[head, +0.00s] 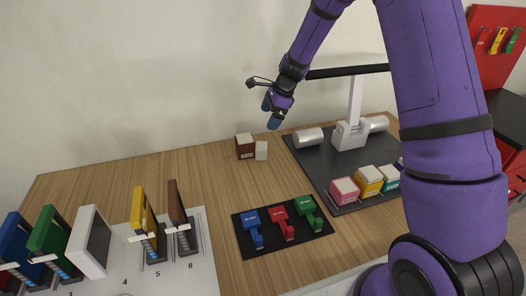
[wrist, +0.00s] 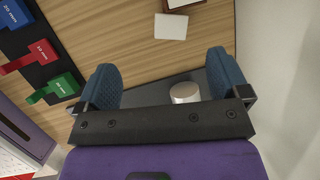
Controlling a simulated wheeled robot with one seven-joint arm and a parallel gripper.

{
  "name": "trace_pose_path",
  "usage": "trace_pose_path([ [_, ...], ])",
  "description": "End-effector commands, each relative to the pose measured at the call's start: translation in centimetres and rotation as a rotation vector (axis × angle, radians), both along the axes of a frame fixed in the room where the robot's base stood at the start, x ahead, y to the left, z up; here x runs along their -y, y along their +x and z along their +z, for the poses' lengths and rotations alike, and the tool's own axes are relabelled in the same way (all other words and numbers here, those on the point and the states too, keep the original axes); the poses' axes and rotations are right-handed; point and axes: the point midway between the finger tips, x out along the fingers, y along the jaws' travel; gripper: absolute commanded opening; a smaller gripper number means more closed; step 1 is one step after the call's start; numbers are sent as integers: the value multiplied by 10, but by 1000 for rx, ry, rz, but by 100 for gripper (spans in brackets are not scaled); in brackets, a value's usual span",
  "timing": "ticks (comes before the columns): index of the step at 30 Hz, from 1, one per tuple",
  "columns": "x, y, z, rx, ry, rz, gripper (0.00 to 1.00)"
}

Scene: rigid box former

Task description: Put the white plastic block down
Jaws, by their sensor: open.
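A small white block (head: 261,150) stands upright on the wooden table, against or just beside a brown box with a white top (head: 244,147). In the wrist view the white block (wrist: 171,26) lies beyond the fingertips, near the top edge, with the brown box (wrist: 182,4) partly cut off behind it. My gripper (head: 271,113) is above the table, up and to the right of the block in the head view. The block is apart from the fingers.
A dark mat (head: 318,168) holds metal cylinders, a white stand and pink, yellow and teal boxes. A black tray (head: 250,255) carries blue, red and green tools. A numbered rack (head: 205,280) with coloured panels is at left. Table left of the brown box is clear.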

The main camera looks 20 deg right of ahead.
Motion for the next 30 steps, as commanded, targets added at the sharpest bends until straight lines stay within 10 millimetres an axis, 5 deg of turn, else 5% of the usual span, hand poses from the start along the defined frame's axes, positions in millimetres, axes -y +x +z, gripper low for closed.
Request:
trace_pose_path([
  [6,0,22,-64,-90,42,-172,94],
  [30,-17,34,-139,-119,55,-233,94],
])
